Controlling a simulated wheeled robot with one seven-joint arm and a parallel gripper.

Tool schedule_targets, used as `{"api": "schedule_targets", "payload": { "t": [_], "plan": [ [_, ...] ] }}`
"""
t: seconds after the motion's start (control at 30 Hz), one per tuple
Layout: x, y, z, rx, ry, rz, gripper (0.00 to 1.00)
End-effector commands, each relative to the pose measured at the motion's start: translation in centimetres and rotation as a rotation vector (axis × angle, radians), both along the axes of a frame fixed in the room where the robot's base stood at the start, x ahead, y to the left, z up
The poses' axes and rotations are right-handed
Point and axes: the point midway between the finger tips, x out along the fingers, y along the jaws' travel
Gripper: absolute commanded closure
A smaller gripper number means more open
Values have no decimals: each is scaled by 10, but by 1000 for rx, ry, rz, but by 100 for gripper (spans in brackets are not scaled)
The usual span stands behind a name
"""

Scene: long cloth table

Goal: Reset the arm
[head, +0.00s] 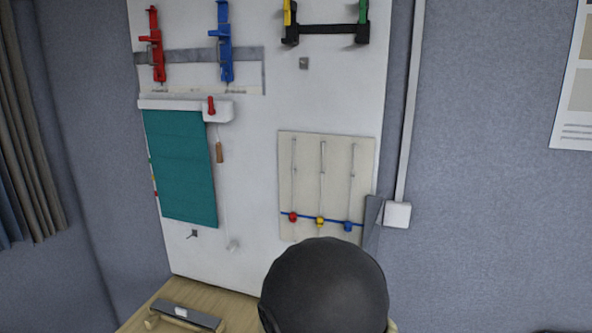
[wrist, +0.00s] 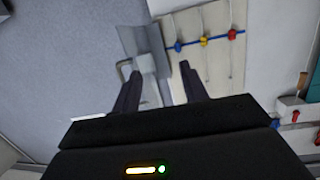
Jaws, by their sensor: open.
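My gripper (wrist: 160,71) shows in the wrist view with its two dark fingers apart and nothing between them. Beyond the fingers are a beige panel (wrist: 211,50) with colored beads and a grey plate (wrist: 143,42) beside it. How far the fingers are from the panel, I cannot tell. In the head view a dark rounded link of my arm stands at the bottom middle, in front of the board's lower part. My gripper itself is hidden there.
A white board (head: 255,200) stands on a wooden table (head: 150,310). It carries a red clamp (head: 156,50), a blue clamp (head: 224,45), a teal blind (head: 182,165) and the beaded panel (head: 300,160). A small wooden-and-grey piece (head: 185,316) lies on the table. A white box (head: 397,214) is on the wall.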

Motion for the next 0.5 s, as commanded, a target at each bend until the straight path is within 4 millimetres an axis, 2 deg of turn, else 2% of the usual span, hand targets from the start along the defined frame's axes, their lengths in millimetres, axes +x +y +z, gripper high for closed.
{"api": "schedule_targets", "payload": {
  "t": [0.3, 0.5],
  "plan": [
    [4, -5, -25, 137, 206, 103, 57],
    [-12, -9, -44, 234, 432, 217, 57]
  ]
}}
